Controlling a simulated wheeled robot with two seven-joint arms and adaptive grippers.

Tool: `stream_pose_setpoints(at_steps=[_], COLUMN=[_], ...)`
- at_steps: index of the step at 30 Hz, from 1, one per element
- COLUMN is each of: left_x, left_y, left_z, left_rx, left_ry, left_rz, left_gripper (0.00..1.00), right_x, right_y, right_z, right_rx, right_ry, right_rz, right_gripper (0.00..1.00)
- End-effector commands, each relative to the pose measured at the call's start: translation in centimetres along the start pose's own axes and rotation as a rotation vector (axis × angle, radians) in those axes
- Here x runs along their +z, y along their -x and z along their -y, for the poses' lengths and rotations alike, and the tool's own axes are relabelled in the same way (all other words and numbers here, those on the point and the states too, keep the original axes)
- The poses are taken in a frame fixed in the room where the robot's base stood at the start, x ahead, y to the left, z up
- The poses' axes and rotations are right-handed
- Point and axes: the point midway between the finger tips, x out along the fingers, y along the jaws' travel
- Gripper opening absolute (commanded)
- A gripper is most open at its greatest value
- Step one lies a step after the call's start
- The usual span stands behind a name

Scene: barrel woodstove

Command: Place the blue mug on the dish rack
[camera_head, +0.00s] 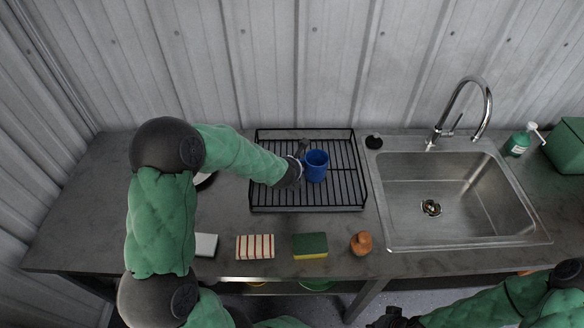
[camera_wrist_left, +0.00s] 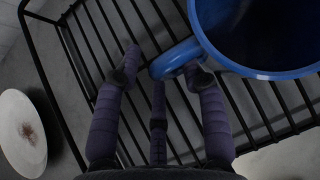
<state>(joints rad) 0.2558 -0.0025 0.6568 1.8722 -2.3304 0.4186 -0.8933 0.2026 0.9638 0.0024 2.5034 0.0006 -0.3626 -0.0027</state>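The blue mug (camera_head: 316,165) is upright over the middle of the black wire dish rack (camera_head: 262,193). I cannot tell for certain that its base rests on the wires. In the left wrist view the mug (camera_wrist_left: 262,38) is at the upper right, its handle reaching toward the fingers. My left gripper (camera_head: 299,165) is at the mug's left side. Its fingers (camera_wrist_left: 163,72) are spread apart, with the handle between their tips and the right finger at or very near it. My right gripper (camera_head: 395,318) is at the bottom edge, mostly cut off.
A steel sink (camera_head: 455,195) with a faucet (camera_head: 470,105) is right of the rack. A striped sponge (camera_head: 255,246), a green-yellow sponge (camera_head: 310,245), a white-topped block (camera_head: 206,244) and a brown jar (camera_head: 361,243) line the counter front. A white plate (camera_wrist_left: 22,132) lies left of the rack.

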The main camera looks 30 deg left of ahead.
Motion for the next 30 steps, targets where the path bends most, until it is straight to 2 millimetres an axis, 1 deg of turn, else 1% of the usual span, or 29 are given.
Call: stream_pose_setpoints(at_steps=[8,11,14,24,27,30], left_x=[0.1,0.3,0.3,0.4,0.3,0.3], left_y=[0.1,0.6,2.1,8.9,10.3,11.4], left_z=[0.0,0.0,0.1,0.1,0.1,0.1], left_rx=[0.000,0.000,-0.001,-0.001,-0.001,-0.001], left_ry=[0.000,0.000,0.000,0.000,0.000,0.001], left_rz=[0.000,0.001,0.002,0.002,0.002,0.001], left_gripper=[0.42,0.42,0.42,0.42,0.42,0.42], right_x=[0.0,0.0,0.0,0.1,0.1,0.1], right_y=[0.1,0.4,0.7,2.3,2.7,2.9], right_z=[0.1,0.1,0.2,0.8,0.9,1.0], right_rx=[0.000,0.000,0.000,0.000,0.000,0.000], right_ry=[0.000,0.000,0.000,0.000,0.000,0.000], right_rz=[0.000,0.000,0.000,0.000,0.000,0.000], right_gripper=[0.00,0.00,0.00,0.00,0.00,0.00])
